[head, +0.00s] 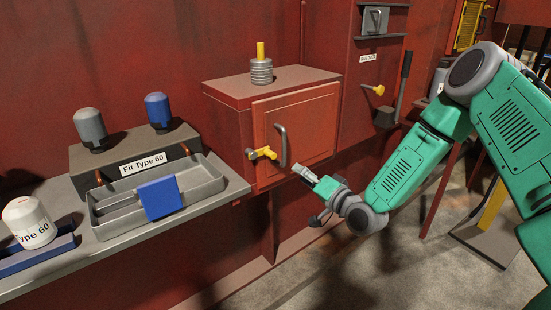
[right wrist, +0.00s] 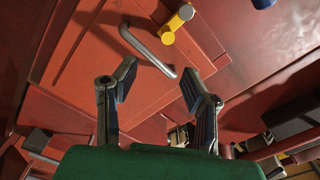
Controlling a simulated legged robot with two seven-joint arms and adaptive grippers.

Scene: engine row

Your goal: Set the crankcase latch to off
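A yellow latch (head: 262,153) sits at the left edge of the red box's front door (head: 305,120). It lies roughly level, and I cannot read any off mark. A curved grey door handle (head: 282,146) is just right of it. My right gripper (head: 308,194) is in front of the door, low and right of the latch. In the right wrist view the right gripper (right wrist: 158,82) is open and empty, with the grey handle (right wrist: 148,50) just beyond its fingertips. The yellow latch (right wrist: 176,26) shows past the handle there. My left gripper is not in view.
Left is a shelf with a grey tray (head: 205,182), a blue block (head: 160,198), a grey bulb (head: 90,127), a blue bulb (head: 158,110) and a white canister (head: 28,222). A ringed stack (head: 261,72) stands on the box.

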